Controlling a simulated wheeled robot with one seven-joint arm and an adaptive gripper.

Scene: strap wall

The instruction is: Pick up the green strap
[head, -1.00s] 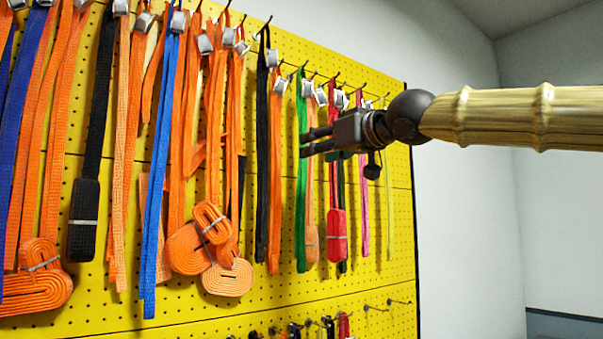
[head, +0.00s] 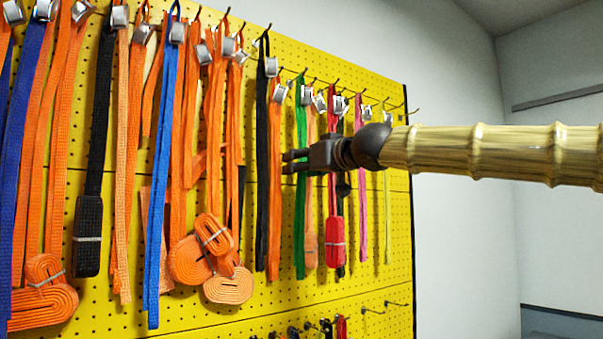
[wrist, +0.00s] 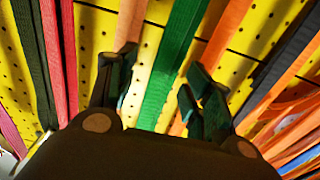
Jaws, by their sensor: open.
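The green strap (head: 301,208) hangs from a hook on the yellow pegboard, with a silver buckle near its top. My gripper (head: 290,162) is at the strap's upper middle in the head view and hides a short piece of it. In the wrist view the green strap (wrist: 168,68) runs between the two open fingers (wrist: 155,98) and passes down behind the gripper body. The fingers stand apart on either side of it, and nothing is held. I cannot tell how far the strap is from the fingertips in depth.
An orange strap (head: 274,190) and a black strap (head: 262,170) hang just left of the green one. A pale orange strap (head: 311,246) and a red strap (head: 335,243) hang close on its right. Metal hooks (head: 372,309) stick out of the yellow board (head: 350,290). Free room lies right of the board.

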